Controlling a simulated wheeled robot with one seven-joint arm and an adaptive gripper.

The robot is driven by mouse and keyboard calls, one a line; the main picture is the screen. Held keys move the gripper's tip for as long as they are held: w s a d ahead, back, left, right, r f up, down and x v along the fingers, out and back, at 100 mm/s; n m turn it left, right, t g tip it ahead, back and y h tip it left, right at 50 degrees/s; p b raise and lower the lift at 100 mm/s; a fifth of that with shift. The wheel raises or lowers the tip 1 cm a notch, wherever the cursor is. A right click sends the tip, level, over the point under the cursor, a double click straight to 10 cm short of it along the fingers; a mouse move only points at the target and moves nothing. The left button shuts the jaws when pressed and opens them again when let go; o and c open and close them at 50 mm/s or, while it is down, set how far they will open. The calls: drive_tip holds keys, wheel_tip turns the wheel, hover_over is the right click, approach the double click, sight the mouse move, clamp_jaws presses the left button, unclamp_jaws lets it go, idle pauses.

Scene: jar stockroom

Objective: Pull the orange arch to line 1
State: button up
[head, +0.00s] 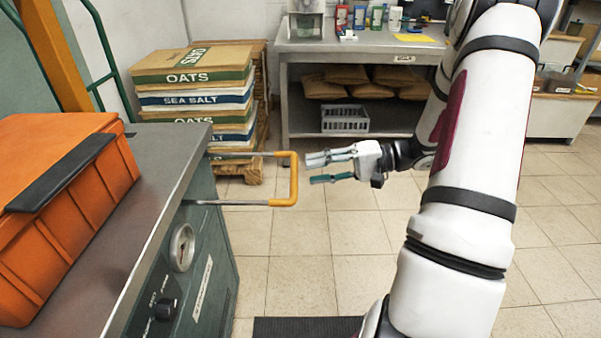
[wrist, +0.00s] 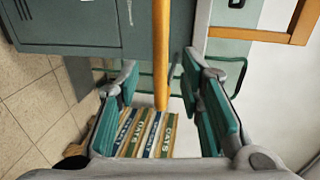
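The orange arch (head: 293,180) is a U-shaped pull bar. Its two metal rods run out sideways from the teal cabinet (head: 225,245). My gripper (head: 312,168) is open just to the right of the arch, with its fingertips pointing left at it. A small gap seems to lie between the fingertips and the bar. In the wrist view, the orange bar (wrist: 160,50) shows between my two spread teal-padded fingers (wrist: 163,92), beyond them, touching neither. I cannot make out line 1 or any numbered mark.
An orange case (head: 70,200) sits on the cabinet's metal top. Stacked sacks (head: 195,82) stand behind, and a steel table (head: 360,52) stands at the back. The tiled floor right of the arch is clear.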

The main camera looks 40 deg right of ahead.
drive_tip(key=v, duration=0.6)
idle(0.4)
